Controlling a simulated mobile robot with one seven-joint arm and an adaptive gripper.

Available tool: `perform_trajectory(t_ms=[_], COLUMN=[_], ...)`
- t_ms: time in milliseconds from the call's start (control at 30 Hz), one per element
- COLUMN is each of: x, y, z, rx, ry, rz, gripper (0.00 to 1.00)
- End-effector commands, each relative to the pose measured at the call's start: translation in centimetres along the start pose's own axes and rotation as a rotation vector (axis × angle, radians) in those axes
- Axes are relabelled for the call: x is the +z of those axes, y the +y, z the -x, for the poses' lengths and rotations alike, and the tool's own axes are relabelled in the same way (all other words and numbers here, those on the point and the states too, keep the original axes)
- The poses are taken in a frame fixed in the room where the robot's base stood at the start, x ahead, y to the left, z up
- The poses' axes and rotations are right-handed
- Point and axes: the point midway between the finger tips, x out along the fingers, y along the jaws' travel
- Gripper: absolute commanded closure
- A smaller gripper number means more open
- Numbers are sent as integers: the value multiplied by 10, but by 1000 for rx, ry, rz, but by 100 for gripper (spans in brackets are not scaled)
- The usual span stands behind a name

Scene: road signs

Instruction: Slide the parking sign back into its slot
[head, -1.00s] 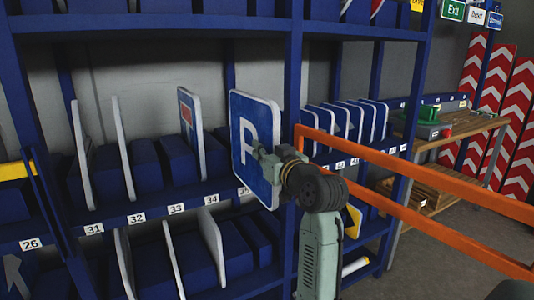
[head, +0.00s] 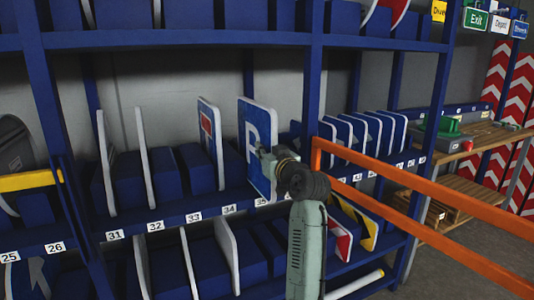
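The parking sign (head: 256,128) is a blue square plate with a white P and a white edge, standing upright at the middle shelf. It is near the labels 34 and 35, right of the sign with a red bar (head: 208,130). Its lower edge is about level with the shelf front; I cannot tell whether it touches the shelf. My gripper (head: 266,160) is at the sign's right edge and appears shut on it. The wrist hides part of the slot and its label.
Blue shelf racks (head: 180,216) hold several upright signs between blue blocks. An orange rail (head: 420,207) crosses at right, close to my arm. A wooden bench (head: 478,140) with a green tool stands at far right. Open floor shows at lower right.

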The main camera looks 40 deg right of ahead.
Motion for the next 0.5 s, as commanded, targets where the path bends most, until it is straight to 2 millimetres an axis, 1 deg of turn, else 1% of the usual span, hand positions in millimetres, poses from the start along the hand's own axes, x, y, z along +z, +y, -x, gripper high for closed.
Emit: perform_trajectory(t_ms=[33,500], x=[-4,-4], y=[0,0], z=[-5,-55], rx=[-1,-4], ry=[4,4], rz=[0,1], gripper=[100,100])
